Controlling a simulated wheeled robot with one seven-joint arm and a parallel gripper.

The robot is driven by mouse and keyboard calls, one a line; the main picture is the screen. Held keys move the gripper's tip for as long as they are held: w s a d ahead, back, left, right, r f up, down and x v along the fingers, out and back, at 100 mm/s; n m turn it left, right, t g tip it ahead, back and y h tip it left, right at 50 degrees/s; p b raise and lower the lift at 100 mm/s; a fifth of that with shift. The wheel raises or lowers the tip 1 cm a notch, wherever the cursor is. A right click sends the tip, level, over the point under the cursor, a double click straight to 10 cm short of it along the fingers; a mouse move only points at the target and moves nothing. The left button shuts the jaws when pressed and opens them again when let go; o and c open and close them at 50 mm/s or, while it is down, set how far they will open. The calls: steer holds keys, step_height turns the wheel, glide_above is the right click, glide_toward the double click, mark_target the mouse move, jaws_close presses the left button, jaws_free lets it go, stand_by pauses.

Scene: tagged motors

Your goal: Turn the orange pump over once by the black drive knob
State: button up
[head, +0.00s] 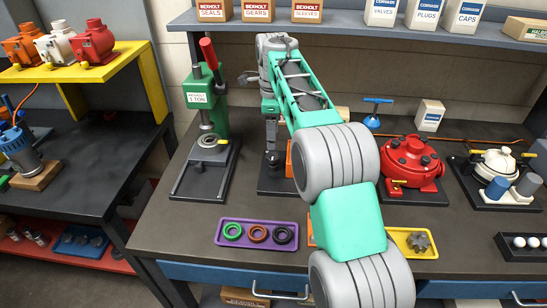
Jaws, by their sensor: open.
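The orange pump (289,160) stands on a dark base plate on the bench, mostly hidden behind my arm; only a strip of its orange body shows. A black knob (272,159) shows just left of that strip, above the plate. My gripper (272,147) points down from the wrist right over the knob. It is open. The fingertips are small and dark against the knob, so I cannot tell whether they are around it or just above it.
A green press (206,105) stands to the left, a red pump (411,160) and a white pump (495,163) to the right. A purple tray (222,239) with rings and a yellow tray (428,253) lie in front. A shelf (345,20) runs above.

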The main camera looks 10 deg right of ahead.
mark_target(273, 155)
step_height(273, 155, down, 7)
steer(key=shift+f, duration=0.1)
steer(key=shift+c, duration=0.4)
jaws_close()
stand_by(0.4)
steer(key=shift+n+p, duration=0.3)
steer(key=shift+p, duration=0.05)
